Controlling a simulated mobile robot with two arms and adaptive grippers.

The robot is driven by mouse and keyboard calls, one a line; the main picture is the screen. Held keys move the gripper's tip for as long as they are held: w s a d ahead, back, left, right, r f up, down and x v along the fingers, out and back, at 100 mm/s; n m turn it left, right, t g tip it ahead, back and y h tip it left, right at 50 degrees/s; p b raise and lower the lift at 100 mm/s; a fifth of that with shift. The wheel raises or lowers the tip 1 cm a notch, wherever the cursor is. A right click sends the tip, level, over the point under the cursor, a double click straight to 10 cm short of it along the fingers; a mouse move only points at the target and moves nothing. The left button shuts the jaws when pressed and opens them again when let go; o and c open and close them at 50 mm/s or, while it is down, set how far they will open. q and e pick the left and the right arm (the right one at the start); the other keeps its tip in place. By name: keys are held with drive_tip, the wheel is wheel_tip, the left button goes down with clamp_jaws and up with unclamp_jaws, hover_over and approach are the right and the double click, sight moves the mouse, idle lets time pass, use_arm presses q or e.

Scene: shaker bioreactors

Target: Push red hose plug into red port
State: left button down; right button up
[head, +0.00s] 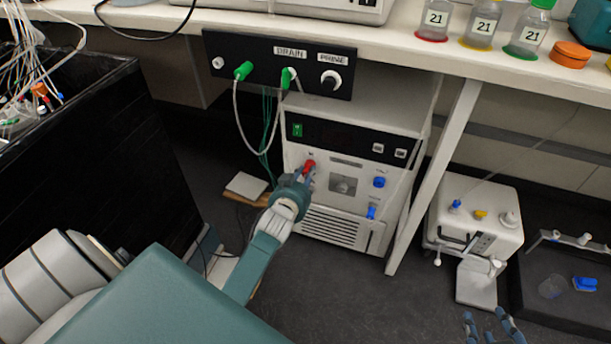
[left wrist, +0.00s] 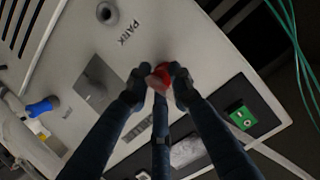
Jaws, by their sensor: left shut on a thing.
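The red hose plug (head: 309,166) is at the upper left of the front of a white floor unit (head: 334,225) under the bench. It also shows in the left wrist view (left wrist: 160,75). My left gripper (head: 305,176) is shut on this plug; in the left wrist view its fingertips (left wrist: 159,86) close on both sides of it. The red port is hidden behind the plug and fingers, so I cannot tell how deep the plug sits. My right gripper (head: 490,328) is at the bottom edge, its fingers apart and empty.
A dark PARK hole (left wrist: 105,12) is in the unit's face. Blue fittings (head: 379,182) are on its right side. A black DRAIN/PRIME panel (head: 310,72) with green plugs and a looping hose hangs above. A white table leg (head: 433,176) stands to the right.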

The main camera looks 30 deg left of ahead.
use_arm(q)
drive_tip(key=c, duration=1.5)
unclamp_jaws()
drive_tip(key=shift+o, duration=0.2)
drive_tip(key=v, duration=1.2)
